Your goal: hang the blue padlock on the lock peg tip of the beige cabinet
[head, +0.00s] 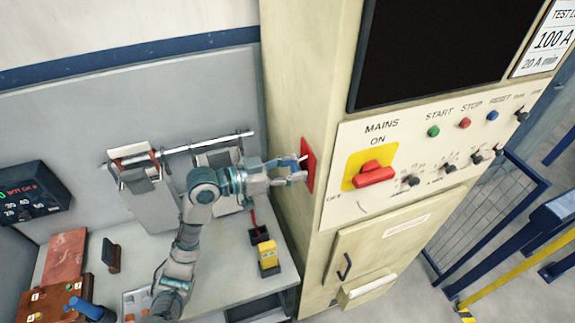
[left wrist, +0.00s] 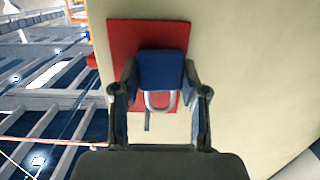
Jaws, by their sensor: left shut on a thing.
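The blue padlock (left wrist: 162,70) is between the fingers of my left gripper (left wrist: 161,82), its grey shackle (left wrist: 160,103) pointing down in the left wrist view. In the head view, my left gripper (head: 298,173) is at the red plate (head: 309,164) on the side of the beige cabinet (head: 291,95); the padlock is hard to make out there. The red plate (left wrist: 130,38) lies behind the padlock in the left wrist view. A thin dark bar (left wrist: 148,121) shows at the shackle's lower end. I cannot tell whether it is the peg or passes through the shackle. My right gripper is not in view.
The cabinet's front carries a red mains switch (head: 374,174) and several knobs. A grey bench (head: 215,262) left of the cabinet holds a yellow block (head: 268,255) and a brown box (head: 55,300). A rail (head: 205,143) with hanging plates is behind my arm.

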